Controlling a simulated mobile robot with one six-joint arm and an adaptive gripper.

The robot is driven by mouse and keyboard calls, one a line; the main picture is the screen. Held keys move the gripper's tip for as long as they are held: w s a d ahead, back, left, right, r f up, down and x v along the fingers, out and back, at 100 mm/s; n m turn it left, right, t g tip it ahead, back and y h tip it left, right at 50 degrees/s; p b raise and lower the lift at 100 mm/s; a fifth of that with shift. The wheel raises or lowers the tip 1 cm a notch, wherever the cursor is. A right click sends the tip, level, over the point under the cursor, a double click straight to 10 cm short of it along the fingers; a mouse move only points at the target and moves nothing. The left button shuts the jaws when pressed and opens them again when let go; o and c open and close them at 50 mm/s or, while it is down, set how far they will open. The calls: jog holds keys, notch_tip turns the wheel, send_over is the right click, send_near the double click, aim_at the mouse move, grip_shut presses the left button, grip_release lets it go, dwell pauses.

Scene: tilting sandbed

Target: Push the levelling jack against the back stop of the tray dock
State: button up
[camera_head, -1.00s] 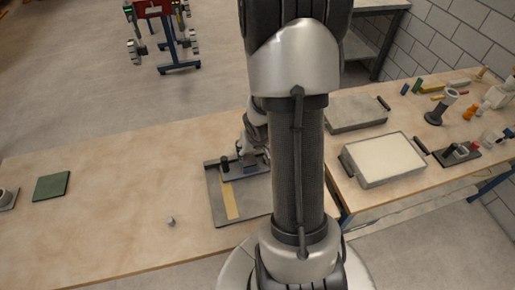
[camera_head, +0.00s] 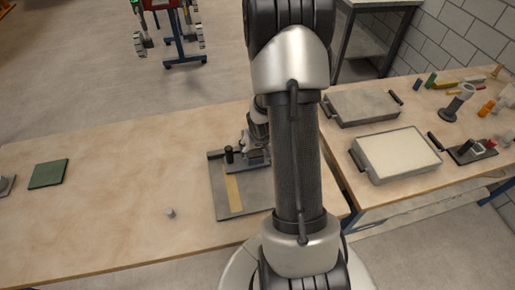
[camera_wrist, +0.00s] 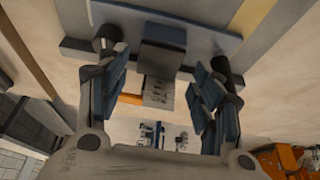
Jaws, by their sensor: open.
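The tray dock (camera_head: 225,198) is a flat grey plate with a yellow strip on the wooden bench in the head view. Its dark back stop (camera_head: 214,154) runs along the far edge. The levelling jack (camera_head: 256,162), grey with a black knob, is on the dock near that stop; contact cannot be told. My gripper (camera_head: 259,143) is at the jack, partly hidden by my arm. In the wrist view my gripper (camera_wrist: 160,100) is open, its fingers apart on either side of the jack's grey block (camera_wrist: 162,60). The yellow strip (camera_wrist: 250,14) shows at upper right.
A small grey cylinder (camera_head: 170,213) and a green mat (camera_head: 48,173) lie left of the dock. The right bench holds a pale-filled tray (camera_head: 398,152), a grey tray (camera_head: 360,107) and several small parts. The bench between mat and dock is mostly clear.

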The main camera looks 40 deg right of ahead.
aim_at(255, 151)
jog(key=b+x, duration=0.2)
jog(key=x, duration=0.5)
jog(key=c, duration=1.2)
jog(key=o, duration=1.6)
jog(key=shift+c, duration=0.2)
jog(key=shift+r, duration=0.15)
jog(key=shift+r, duration=0.2)
jog(key=s+a, duration=0.2)
jog(key=s, duration=0.1)
jog(key=s+a, duration=0.2)
jog(key=s, duration=0.2)
jog(key=s+a, duration=0.2)
jog(key=s, duration=0.1)
jog(key=shift+s+a+r, duration=0.25)
jog(key=shift+s+r, duration=0.05)
